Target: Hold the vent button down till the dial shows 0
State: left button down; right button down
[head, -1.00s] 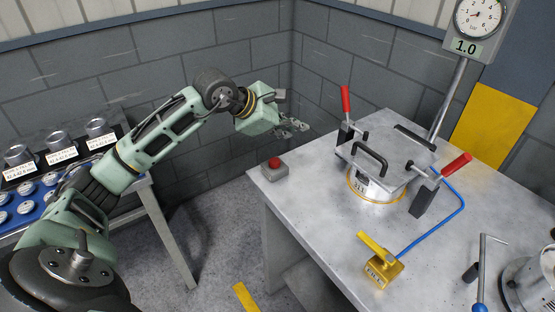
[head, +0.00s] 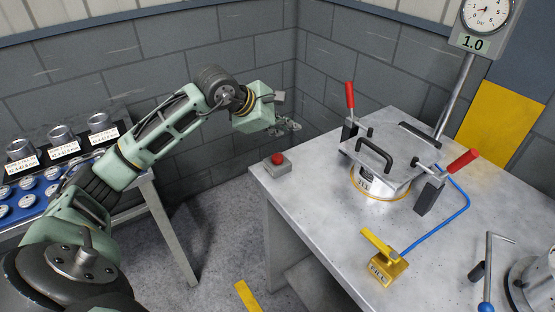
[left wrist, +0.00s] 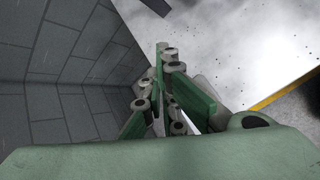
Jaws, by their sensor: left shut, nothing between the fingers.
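The round dial (head: 487,12) is on a post at the top right, partly cut off by the frame edge. The plate under it reads 1.0; I cannot read its needle surely. My left gripper (head: 289,126) is shut and empty, above and behind the button in the picture, apart from it. Its closed fingers also show in the left wrist view (left wrist: 172,95), where the button is not seen. My right gripper is not in view.
A clamped pot (head: 378,185) with red-handled clamps stands mid-table. A yellow lever block (head: 385,262) with a blue hose is at the front. A side bench (head: 165,225) with metal parts stands left. Block walls rise behind. Table around the button is mostly clear.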

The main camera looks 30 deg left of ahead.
pick_arm(q)
jog(key=b, duration=0.4)
send_over(277, 159)
jog(key=w+d, duration=0.1)
jog(key=d, duration=0.1)
jog(key=f, duration=0.6)
jog(key=shift+a+f, duration=0.1)
jog(key=shift+a, duration=0.15)
dwell(0.3)
jog(key=shift+f+b, duration=0.4)
jog(key=shift+f+b, duration=0.4)
dwell(0.6)
jog(key=shift+s+f, duration=0.1)
jog(key=shift+f, duration=0.15)
dwell(1.3)
jog(key=shift+r, duration=0.1)
dwell(1.3)
jog(key=shift+r+p, duration=0.3)
jog(key=shift+r, duration=0.65)
jog(key=shift+r, duration=0.1)
